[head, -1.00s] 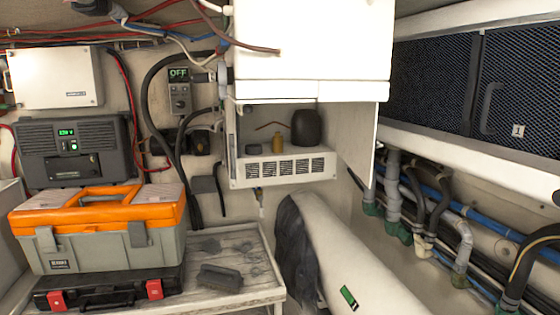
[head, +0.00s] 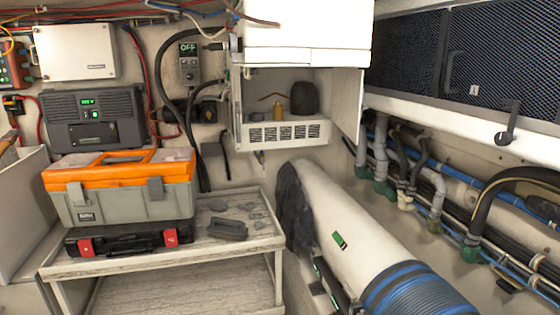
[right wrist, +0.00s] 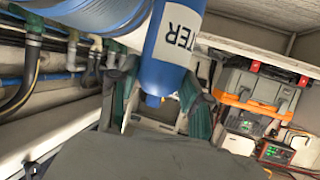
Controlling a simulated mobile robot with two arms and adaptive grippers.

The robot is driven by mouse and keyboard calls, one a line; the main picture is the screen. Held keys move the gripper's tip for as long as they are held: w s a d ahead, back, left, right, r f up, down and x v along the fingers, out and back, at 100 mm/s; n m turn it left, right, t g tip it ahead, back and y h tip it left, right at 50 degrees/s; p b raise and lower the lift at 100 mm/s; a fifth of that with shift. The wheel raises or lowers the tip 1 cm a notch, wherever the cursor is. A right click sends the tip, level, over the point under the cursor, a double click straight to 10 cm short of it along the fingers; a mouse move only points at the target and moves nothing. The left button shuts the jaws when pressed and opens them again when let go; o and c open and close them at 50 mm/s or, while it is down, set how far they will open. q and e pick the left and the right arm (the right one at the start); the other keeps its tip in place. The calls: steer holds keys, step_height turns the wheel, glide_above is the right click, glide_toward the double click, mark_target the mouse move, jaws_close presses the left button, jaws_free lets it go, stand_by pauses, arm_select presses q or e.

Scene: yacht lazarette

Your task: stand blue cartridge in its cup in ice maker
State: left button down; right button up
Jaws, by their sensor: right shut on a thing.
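The ice maker (head: 290,134) is a white cabinet in the middle of the head view, open at the front. A low grey round thing (head: 258,116) stands inside at left; I cannot tell if it is the cup. Neither gripper shows in the head view.
A white cylinder (head: 335,215) with dark cloth lies below. An orange-and-grey toolbox (head: 120,190) sits on the bench at left.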

steer(key=f+b, duration=0.1)
steer(key=f, duration=0.1)
steer(key=f+b, duration=0.1)
steer(key=shift+w+f+b, duration=0.2)
steer(key=shift+f+b, duration=0.15)
steer(key=shift+s, duration=0.2)
steer(key=shift+w, duration=0.15)
